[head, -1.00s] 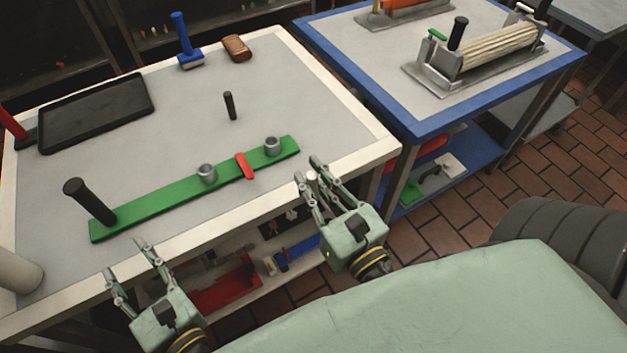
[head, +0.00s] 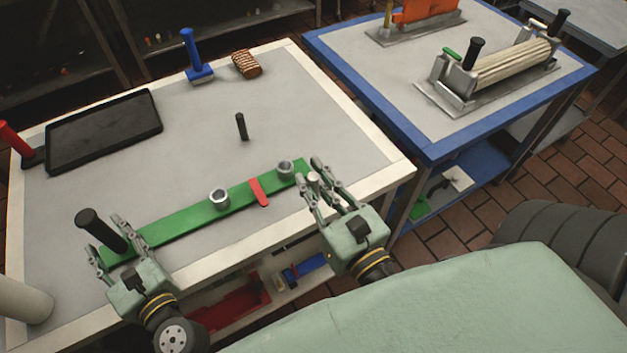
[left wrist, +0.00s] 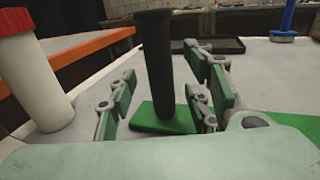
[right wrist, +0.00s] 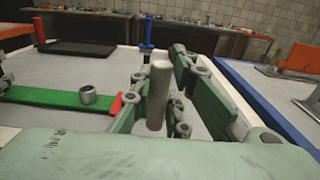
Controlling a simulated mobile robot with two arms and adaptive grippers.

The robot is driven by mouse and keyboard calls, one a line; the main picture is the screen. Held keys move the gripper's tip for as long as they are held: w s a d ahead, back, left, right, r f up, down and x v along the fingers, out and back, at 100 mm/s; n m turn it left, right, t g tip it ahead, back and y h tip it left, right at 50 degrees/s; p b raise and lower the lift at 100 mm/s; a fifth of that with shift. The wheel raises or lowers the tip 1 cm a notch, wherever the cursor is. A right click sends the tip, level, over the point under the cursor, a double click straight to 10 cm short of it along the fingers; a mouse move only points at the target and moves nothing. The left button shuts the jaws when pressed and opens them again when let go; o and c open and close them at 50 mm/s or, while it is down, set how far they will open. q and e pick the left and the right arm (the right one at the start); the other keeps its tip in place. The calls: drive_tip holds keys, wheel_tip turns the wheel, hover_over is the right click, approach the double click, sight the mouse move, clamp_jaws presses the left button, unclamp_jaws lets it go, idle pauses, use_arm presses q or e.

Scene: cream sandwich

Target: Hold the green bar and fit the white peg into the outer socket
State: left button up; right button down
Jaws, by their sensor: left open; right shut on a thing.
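The green bar (head: 180,223) lies on the grey table top, with an upright black handle (head: 95,226) at its left end. Two grey ring sockets stand on it: the inner socket (head: 219,198), and the outer socket (head: 285,168) near the right end. My left gripper (head: 105,237) is open at the handle; in the left wrist view the handle (left wrist: 155,70) stands between its fingers. My right gripper (head: 312,182) is shut on the white peg (right wrist: 157,95), held upright just right of the bar's end. The right wrist view shows one socket (right wrist: 88,95).
A red strip (head: 259,191) crosses the bar between the sockets. A small black peg (head: 241,127), dark tray (head: 104,130), blue-handled tool (head: 197,60) and brown block (head: 246,64) lie further back. A white cylinder (head: 24,298) stands at front left. A blue-edged table (head: 370,90) adjoins at right.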

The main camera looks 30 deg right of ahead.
use_arm(q)
drive_tip(key=shift+x, duration=1.75)
clamp_jaws()
unclamp_jaws()
idle(0.4)
clamp_jaws()
idle(2.0)
